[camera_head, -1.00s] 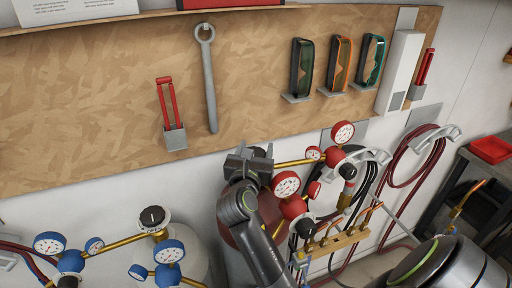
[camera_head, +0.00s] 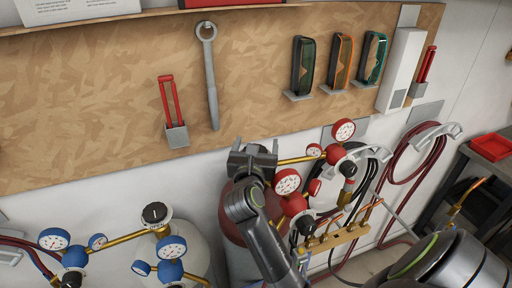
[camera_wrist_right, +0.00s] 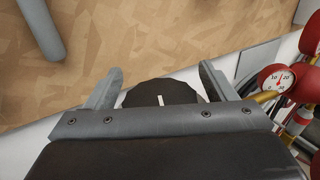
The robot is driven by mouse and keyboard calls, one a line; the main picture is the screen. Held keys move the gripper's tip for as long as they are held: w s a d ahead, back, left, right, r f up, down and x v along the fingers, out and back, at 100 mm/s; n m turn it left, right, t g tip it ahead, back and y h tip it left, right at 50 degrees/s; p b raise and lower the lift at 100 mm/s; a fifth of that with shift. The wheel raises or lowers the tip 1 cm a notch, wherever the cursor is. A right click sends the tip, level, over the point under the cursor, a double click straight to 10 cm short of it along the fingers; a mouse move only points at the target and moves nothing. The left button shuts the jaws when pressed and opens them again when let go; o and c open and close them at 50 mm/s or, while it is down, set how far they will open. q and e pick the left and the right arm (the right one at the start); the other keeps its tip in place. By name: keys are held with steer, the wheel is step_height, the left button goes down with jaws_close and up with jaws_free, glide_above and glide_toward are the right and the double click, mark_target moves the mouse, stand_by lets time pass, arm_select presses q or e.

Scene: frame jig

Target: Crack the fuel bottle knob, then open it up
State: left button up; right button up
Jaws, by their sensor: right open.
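The fuel bottle (camera_head: 235,232) is a dark red cylinder with red gauges, standing behind my right arm. Its black round knob (camera_wrist_right: 161,92) with a white pointer mark shows in the right wrist view. My right gripper (camera_head: 254,148) is at the bottle's top in the head view, which largely hides the knob. In the wrist view, the fingers of this gripper (camera_wrist_right: 158,84) are open, one on each side of the knob, with a visible gap on both sides. My left gripper is in neither view.
A pale bottle (camera_head: 190,245) with a black knob (camera_head: 155,214) and blue gauges (camera_head: 172,246) stands to the left. A brass regulator and red gauge (camera_head: 287,181) sit close right of my gripper. A wrench (camera_head: 211,85) hangs on the board behind.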

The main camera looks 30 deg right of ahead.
step_height(320, 180, up, 10)
steer(key=shift+f+b, duration=0.2)
steer(key=shift+b, duration=0.3)
steer(key=shift+f, duration=0.1)
